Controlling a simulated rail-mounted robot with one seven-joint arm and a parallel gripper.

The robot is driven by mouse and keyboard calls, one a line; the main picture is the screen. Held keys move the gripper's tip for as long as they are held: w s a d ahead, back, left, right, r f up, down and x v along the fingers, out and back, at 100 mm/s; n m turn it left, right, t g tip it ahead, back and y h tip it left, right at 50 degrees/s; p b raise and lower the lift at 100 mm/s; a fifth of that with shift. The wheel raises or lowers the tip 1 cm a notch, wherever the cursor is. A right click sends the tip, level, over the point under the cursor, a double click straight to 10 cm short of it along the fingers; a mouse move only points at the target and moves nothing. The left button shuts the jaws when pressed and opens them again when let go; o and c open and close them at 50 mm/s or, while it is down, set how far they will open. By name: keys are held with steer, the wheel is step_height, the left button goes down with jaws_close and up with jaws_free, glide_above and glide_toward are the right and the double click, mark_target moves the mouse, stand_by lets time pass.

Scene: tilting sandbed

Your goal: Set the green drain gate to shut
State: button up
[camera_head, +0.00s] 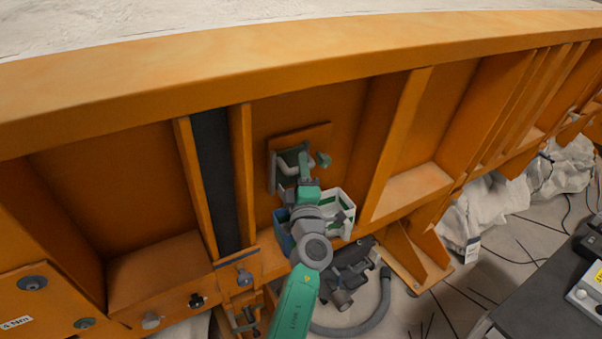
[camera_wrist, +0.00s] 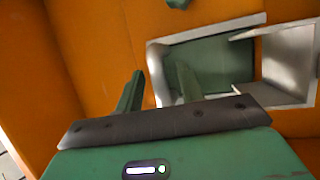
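The green drain gate (camera_head: 289,161) is a green panel in a pale metal frame on an orange plate in the bed's side wall. In the wrist view the green panel (camera_wrist: 228,62) shows inside its frame, with a pale bracket-like part (camera_wrist: 289,58) across its right side. A small green piece (camera_head: 323,160) sticks out right of the frame; a green piece also shows at the wrist view's top edge (camera_wrist: 179,3). My gripper (camera_wrist: 160,70) is open and empty, its fingertips in front of the frame's left part. I cannot tell whether they touch it.
Orange ribs (camera_head: 393,145) stand out on both sides, with a dark vertical strip (camera_head: 214,180) at left. A grey hose (camera_head: 385,290) lies below. A dark table (camera_head: 550,305) is at lower right.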

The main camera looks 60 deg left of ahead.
steer(key=shift+w+a+r, duration=0.1)
steer(key=shift+a, duration=0.1)
jaws_close()
steer(key=shift+a+f+b, duration=0.1)
steer(key=shift+f+b, duration=0.55)
steer(key=shift+f, duration=0.15)
jaws_free()
steer(key=p+v, duration=0.2)
steer(key=v, duration=0.5)
steer(key=shift+d, duration=0.35)
